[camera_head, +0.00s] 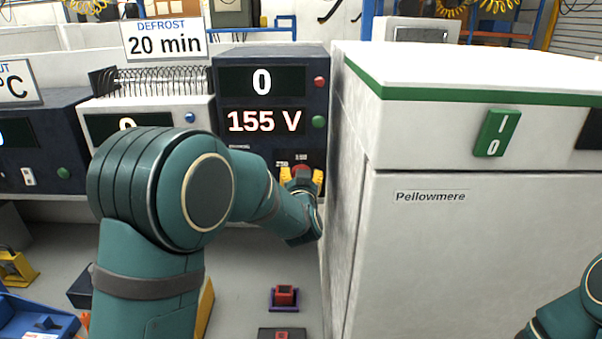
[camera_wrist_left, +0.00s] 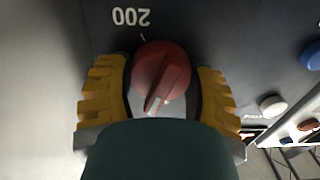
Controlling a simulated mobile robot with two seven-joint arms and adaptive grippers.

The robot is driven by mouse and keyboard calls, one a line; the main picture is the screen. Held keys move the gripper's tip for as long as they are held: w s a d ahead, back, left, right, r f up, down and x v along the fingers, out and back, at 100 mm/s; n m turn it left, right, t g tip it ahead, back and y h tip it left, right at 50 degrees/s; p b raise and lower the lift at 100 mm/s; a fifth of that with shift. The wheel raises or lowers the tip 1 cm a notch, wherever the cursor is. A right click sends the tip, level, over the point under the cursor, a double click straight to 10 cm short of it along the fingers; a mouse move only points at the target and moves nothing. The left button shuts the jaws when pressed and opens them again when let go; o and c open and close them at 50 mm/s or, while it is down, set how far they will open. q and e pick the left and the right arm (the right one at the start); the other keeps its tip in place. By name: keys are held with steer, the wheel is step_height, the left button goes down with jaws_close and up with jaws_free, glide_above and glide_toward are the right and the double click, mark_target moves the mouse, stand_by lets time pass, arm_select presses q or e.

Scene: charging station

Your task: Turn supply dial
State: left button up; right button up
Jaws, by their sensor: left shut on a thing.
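The supply dial (camera_wrist_left: 162,72) is a round red knob on a dark panel in the left wrist view. A printed "200" with a tick mark stands beside it. My left gripper (camera_wrist_left: 160,100) has its yellow fingers on both sides of the dial and is shut on it. In the head view the left gripper (camera_head: 301,178) reaches the lower right of the dark supply unit (camera_head: 222,160), and the dial (camera_head: 301,168) is partly hidden by it. The unit's displays read "0" and "155 V". Only part of my right arm shows at the lower right; its gripper is out of view.
A white cabinet (camera_head: 450,240) labelled Pellowmere, with a green switch (camera_head: 491,133), stands close to the right of my left gripper. A red button (camera_head: 319,82) and a green button (camera_head: 319,122) sit above the dial. A "DEFROST 20 min" sign (camera_head: 164,39) stands at left.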

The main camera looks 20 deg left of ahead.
arm_select(q)
steer(key=shift+m+p, duration=0.45)
steer(key=shift+m, duration=0.55)
steer(key=o, duration=1.2)
steer(key=shift+s, duration=0.1)
steer(key=v, duration=1.2)
